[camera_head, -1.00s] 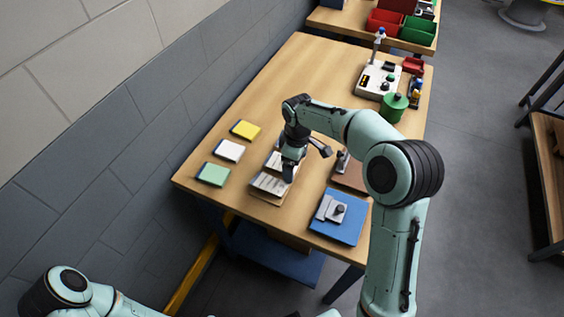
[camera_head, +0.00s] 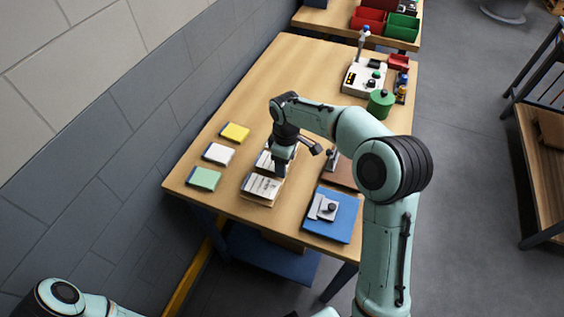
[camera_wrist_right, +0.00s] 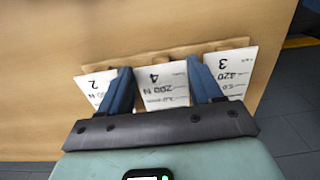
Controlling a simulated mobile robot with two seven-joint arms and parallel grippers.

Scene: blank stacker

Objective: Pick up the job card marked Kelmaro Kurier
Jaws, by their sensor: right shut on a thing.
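In the right wrist view, three white job cards stand in a row: one marked 2 (camera_wrist_right: 97,86), one marked 4 and 200 N (camera_wrist_right: 163,90), and one marked 3 (camera_wrist_right: 233,72). The text appears upside down, and I cannot read Kelmaro Kurier on any card. My right gripper (camera_wrist_right: 163,82) is shut on the card marked 4, one finger at each side edge. In the head view, my right gripper (camera_head: 281,168) is low over the cards (camera_head: 262,188), hiding part of them. My left gripper is out of view; only part of that arm shows at lower left.
Green (camera_head: 203,179), white (camera_head: 218,154) and yellow (camera_head: 235,132) pads lie along the table's wall side. A blue mat (camera_head: 340,229) with a grey fixture lies at right. A white device (camera_head: 364,79) and green canister (camera_head: 381,104) stand farther back. The table's middle is clear.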

